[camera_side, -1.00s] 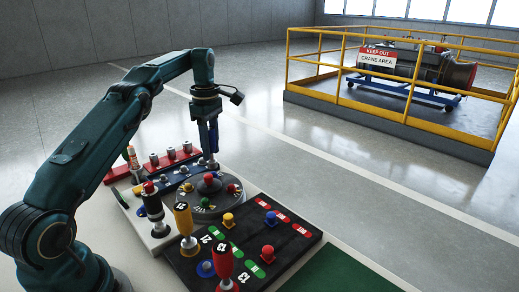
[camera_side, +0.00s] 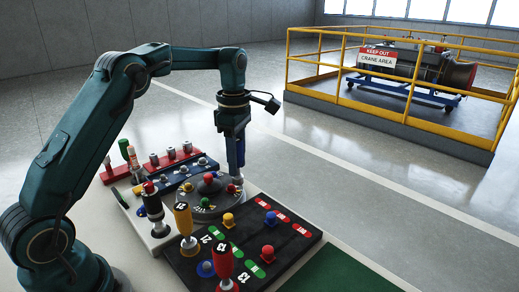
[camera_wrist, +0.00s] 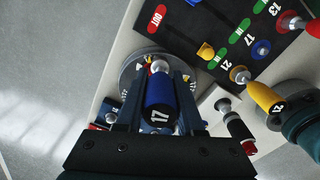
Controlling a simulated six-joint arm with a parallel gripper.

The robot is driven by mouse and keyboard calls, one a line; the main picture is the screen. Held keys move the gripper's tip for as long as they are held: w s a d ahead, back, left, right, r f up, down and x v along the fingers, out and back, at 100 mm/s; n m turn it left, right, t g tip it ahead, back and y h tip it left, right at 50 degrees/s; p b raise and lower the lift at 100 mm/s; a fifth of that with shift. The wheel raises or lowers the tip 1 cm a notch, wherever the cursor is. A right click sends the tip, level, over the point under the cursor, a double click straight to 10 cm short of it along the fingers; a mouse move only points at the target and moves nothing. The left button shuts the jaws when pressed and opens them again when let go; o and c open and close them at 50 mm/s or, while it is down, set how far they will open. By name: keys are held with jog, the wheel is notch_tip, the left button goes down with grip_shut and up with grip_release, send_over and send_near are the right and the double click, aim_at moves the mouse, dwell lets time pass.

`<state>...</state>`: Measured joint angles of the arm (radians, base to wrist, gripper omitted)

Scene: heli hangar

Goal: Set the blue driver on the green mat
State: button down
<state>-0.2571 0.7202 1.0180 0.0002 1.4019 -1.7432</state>
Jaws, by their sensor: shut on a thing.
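The blue driver (camera_wrist: 158,92), marked 17 on its end, is between the fingers of my gripper (camera_wrist: 165,76) in the wrist view. My gripper (camera_side: 236,158) is shut on it and points down in the side view. The blue driver (camera_side: 241,151) hangs upright there, its silver shank downward near the right rim of the round grey turntable; whether it clears the rim I cannot tell. The green mat (camera_side: 345,273) lies flat at the bottom right of the side view, cut by the frame edge. Its visible part is bare.
A black board (camera_side: 288,235) with IN and OUT labels and several coloured pieces lies between the turntable (camera_side: 205,209) and the mat. Yellow (camera_side: 183,217) and red (camera_side: 224,262) handles stand along its near edge. Red and blue racks stand behind. A yellow-railed platform is farther back.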

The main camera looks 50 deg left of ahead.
jog(key=s+d+r+m, duration=0.2)
jog(key=s+d, duration=0.1)
jog(key=d, duration=0.4)
jog(key=s+d+r+m, duration=0.2)
jog(key=d, duration=0.6)
send_near(313, 273)
jog(key=s+d, duration=0.2)
jog(key=s, duration=0.2)
jog(key=shift+f, duration=1.7)
jog(key=shift+f, duration=0.1)
jog(key=c, duration=0.5)
grip_release()
